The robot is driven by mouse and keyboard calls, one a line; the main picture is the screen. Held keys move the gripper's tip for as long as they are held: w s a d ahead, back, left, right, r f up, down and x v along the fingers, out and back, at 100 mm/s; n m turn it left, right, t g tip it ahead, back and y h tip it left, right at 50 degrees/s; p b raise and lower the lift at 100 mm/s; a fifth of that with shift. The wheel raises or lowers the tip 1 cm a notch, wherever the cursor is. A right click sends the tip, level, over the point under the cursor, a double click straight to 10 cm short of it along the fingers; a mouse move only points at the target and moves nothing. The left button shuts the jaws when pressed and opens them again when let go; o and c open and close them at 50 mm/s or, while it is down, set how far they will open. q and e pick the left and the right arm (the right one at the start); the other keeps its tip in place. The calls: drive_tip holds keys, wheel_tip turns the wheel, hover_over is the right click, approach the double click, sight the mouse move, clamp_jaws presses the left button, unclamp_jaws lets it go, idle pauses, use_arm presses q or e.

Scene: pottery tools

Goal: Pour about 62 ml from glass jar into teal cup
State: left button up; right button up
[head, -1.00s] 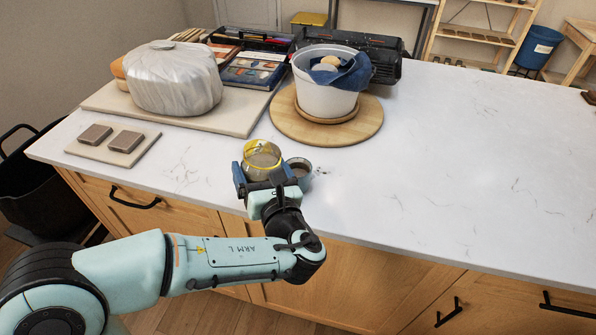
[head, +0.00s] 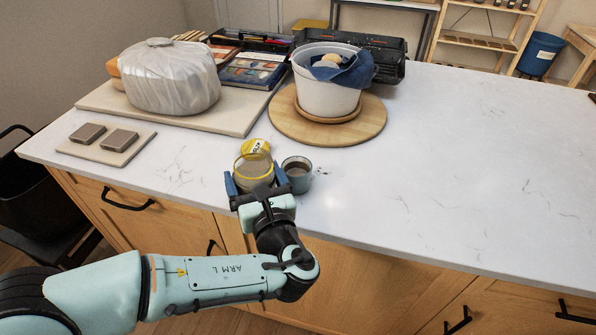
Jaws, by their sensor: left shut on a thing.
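The glass jar (head: 254,168) has a yellow rim and brownish contents. It looks about upright near the front edge of the white counter. My left gripper (head: 254,186) is shut on it, with one blue finger on each side. The teal cup (head: 298,174) stands on the counter just right of the jar, close to the right finger, with something brown inside. A yellow lid-like disc (head: 257,147) shows just behind the jar. Whether the jar touches the counter is hidden by the gripper. My right gripper is not in view.
Small dark specks lie on the counter right of the cup. A white bucket (head: 325,96) with a blue cloth stands on a round wooden board (head: 372,129) behind. A wrapped lump (head: 170,80) and two grey blocks are at left. The counter's right side is clear.

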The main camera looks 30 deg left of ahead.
sight(253, 172)
use_arm(q)
drive_tip(key=shift+s+f+n+b, duration=0.15)
drive_tip(key=shift+f+n+b, duration=0.15)
drive_tip(key=shift+f+b, duration=0.35)
drive_tip(key=shift+r, duration=0.5)
wheel_tip(253, 172, up, 6)
drive_tip(key=p, duration=0.5)
drive_tip(key=shift+f, duration=0.25)
drive_tip(key=shift+r+p, duration=0.45)
drive_tip(key=shift+p, duration=0.05)
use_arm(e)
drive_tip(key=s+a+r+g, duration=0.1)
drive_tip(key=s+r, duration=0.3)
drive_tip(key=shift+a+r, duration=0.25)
use_arm(q)
drive_tip(key=shift+f, duration=0.1)
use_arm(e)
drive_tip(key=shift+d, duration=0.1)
